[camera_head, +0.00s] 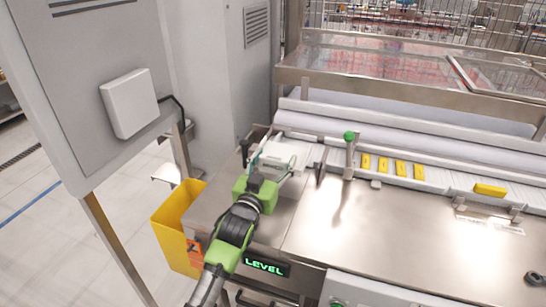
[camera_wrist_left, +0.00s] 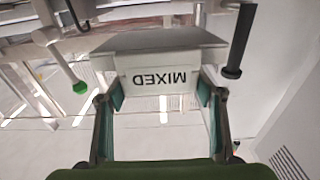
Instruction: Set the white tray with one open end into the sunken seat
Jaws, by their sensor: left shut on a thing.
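The white tray (camera_head: 287,152) is at the left end of the steel machine top. In the left wrist view its end wall (camera_wrist_left: 160,80) carries the word MIXED, which reads upside down. My left gripper (camera_head: 268,163) is shut on the tray, with one finger on each side of it. It comes in from the front left, and its fingertips also show in the wrist view (camera_wrist_left: 161,92). The sunken seat cannot be made out; the tray and arm cover that area. I cannot tell whether the tray touches the surface below. My right gripper is not in view.
A post with a green knob (camera_head: 349,136) stands right of the tray. A dark upright post (camera_head: 245,152) stands to its left. Yellow bars (camera_head: 383,166) lie along the back strip. A yellow bin (camera_head: 172,228) hangs at the left.

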